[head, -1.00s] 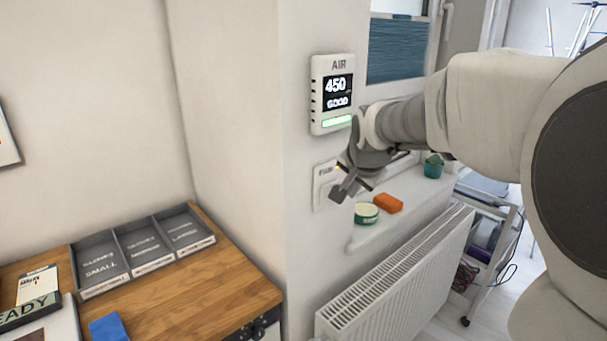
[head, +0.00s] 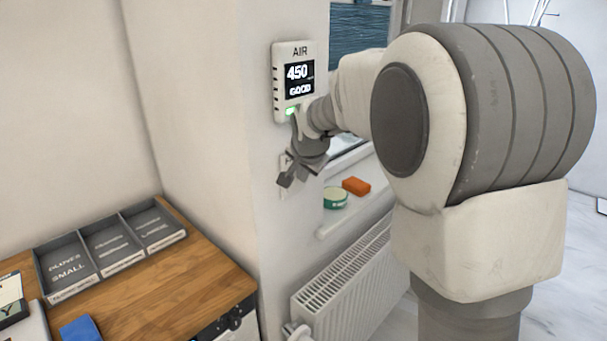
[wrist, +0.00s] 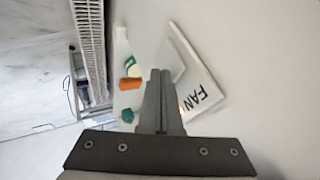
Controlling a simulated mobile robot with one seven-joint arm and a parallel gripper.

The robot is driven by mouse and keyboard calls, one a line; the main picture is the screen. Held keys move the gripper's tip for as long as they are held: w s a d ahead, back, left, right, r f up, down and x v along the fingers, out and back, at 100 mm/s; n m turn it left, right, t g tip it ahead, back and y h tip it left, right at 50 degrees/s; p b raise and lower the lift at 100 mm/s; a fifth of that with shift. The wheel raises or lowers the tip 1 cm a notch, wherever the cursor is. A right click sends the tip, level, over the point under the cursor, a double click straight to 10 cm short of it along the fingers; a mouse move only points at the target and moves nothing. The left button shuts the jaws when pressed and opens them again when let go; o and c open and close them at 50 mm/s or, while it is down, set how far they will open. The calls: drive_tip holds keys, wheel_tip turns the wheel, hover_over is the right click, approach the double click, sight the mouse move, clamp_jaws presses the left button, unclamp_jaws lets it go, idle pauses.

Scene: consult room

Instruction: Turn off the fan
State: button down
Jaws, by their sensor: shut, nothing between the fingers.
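The fan switch, a white wall plate lettered FAN (wrist: 199,88), shows in the wrist view just right of my fingers. An orange spot on it shows beside the fingers. In the head view my gripper (head: 297,179) covers most of the switch plate (head: 284,161) below the air monitor. My gripper also shows in the wrist view (wrist: 160,75), with its fingers together and empty. The fingers overlap the plate's left side there; I cannot tell whether they touch it. Part of the plate is hidden behind the fingers.
The air monitor (head: 294,80) reads 450 GOOD on the wall above. A green-and-white tin (head: 335,198) and an orange block (head: 356,186) lie on the sill, above the radiator (head: 343,272). A wooden counter (head: 190,288) with a grey glove tray (head: 70,294) stands at left.

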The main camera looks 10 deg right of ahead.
drive_tip(key=shift+w+a+r+p, duration=0.15)
drive_tip(key=shift+w+a+p, duration=0.1)
drive_tip(key=shift+p, duration=0.15)
drive_tip(key=shift+r, duration=0.1)
drive_tip(key=shift+r+p, duration=0.45)
drive_tip(key=shift+r, duration=0.2)
drive_tip(key=shift+d, duration=0.1)
